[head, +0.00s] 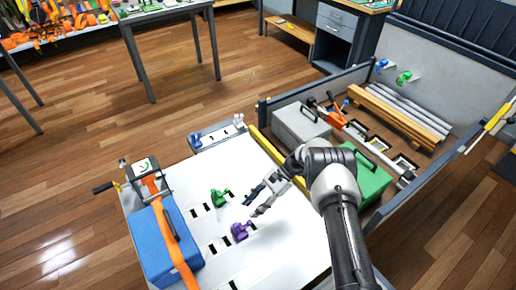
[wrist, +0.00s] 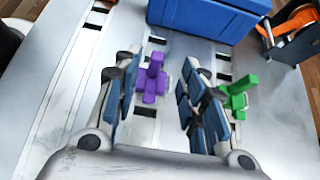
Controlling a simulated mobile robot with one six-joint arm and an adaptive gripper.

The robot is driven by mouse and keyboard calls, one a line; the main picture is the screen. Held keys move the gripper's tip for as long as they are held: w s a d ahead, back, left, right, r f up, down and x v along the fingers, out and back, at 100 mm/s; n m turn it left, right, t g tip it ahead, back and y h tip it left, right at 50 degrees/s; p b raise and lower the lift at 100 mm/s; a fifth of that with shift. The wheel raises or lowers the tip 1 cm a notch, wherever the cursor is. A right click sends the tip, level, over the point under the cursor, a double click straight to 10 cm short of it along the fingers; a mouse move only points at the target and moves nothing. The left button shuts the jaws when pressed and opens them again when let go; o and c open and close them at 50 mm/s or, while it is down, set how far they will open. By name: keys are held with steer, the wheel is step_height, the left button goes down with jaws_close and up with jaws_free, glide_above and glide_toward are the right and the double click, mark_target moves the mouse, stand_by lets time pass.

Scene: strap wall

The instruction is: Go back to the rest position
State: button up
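My gripper (head: 262,198) hangs over the white panel (head: 170,196), with its fingers apart and nothing between them. In the wrist view my gripper (wrist: 158,95) shows two spread fingers with a gap. A purple fitting (head: 240,231) sits on the panel just left of and below the fingertips; in the wrist view the purple fitting (wrist: 152,80) shows beyond the gap, apart from the fingers. A green fitting (head: 218,197) sits farther left on the panel; the green fitting (wrist: 236,97) is right of the right finger in the wrist view.
A blue box (head: 165,243) with an orange strap (head: 173,245) stands at the panel's left end. A yellow bar (head: 266,146) borders the panel. Wooden floor (head: 80,110) is open at left.

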steer(key=s+d+r+n+t+h, duration=0.1)
steer(key=d+r+n+t+h, duration=0.2)
steer(key=r, duration=1.2)
steer(key=s+d+r+n+t+h, duration=0.15)
steer(key=d+r, duration=0.45)
steer(key=r, duration=1)
steer(key=s+d+r+n+t+h, duration=0.3)
steer(key=s+d+r+n+t, duration=0.15)
steer(key=s+r, duration=0.6)
steer(key=s+d+f+n+t+h, duration=0.1)
steer(key=s+d, duration=0.4)
steer(key=s, duration=0.7)
steer(key=shift+s+d+f+n+t, duration=0.25)
steer(key=shift+s+n+t, duration=0.1)
steer(key=shift+t, duration=0.35)
steer(key=shift+a+h, duration=0.1)
steer(key=shift+h, duration=0.15)
steer(key=shift+c, duration=0.6)
